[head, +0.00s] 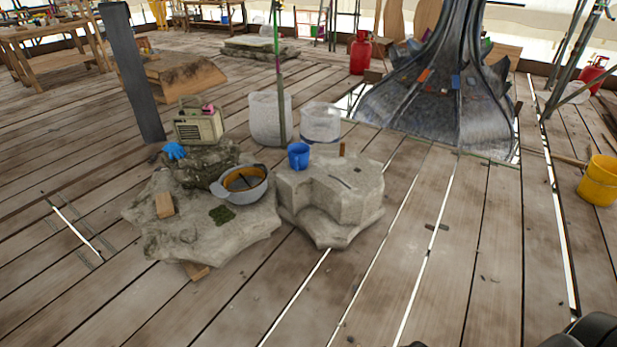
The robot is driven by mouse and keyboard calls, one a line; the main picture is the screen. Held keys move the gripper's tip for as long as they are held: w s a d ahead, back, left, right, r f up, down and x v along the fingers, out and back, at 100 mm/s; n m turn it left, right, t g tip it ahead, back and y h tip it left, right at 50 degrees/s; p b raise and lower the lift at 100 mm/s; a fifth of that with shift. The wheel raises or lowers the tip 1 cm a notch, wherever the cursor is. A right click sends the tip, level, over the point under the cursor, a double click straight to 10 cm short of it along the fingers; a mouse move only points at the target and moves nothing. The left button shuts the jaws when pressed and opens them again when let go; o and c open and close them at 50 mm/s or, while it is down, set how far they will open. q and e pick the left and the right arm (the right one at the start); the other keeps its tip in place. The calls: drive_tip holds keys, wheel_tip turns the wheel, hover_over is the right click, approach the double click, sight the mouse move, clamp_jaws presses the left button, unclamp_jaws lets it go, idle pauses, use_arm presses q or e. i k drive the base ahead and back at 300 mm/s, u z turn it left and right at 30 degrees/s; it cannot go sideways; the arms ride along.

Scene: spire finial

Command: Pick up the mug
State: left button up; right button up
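A blue mug (298,156) stands upright on the back left part of a pale stone block (340,200), in the middle of the head view. A grey bowl or pot with an orange inner rim (239,185) sits just left of it on a lower rough stone. Neither gripper shows in the head view. Only a dark rounded shape is visible at the bottom right corner, and I cannot tell what part it is. Nothing touches the mug from above.
Two translucent buckets (321,123) stand behind the mug, with a thin green pole (280,100) nearby. A radio (199,124) and a blue glove (174,150) lie left. A yellow bucket (599,181) stands far right. The plank floor in front is clear.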

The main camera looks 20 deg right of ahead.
sight(298, 152)
drive_tip(key=u, duration=0.2)
drive_tip(key=k, duration=0.15)
drive_tip(key=z, duration=1.25)
drive_tip(key=i, duration=1.85)
drive_tip(key=u, duration=0.95)
drive_tip(key=i, duration=0.75)
drive_tip(key=u, duration=0.7)
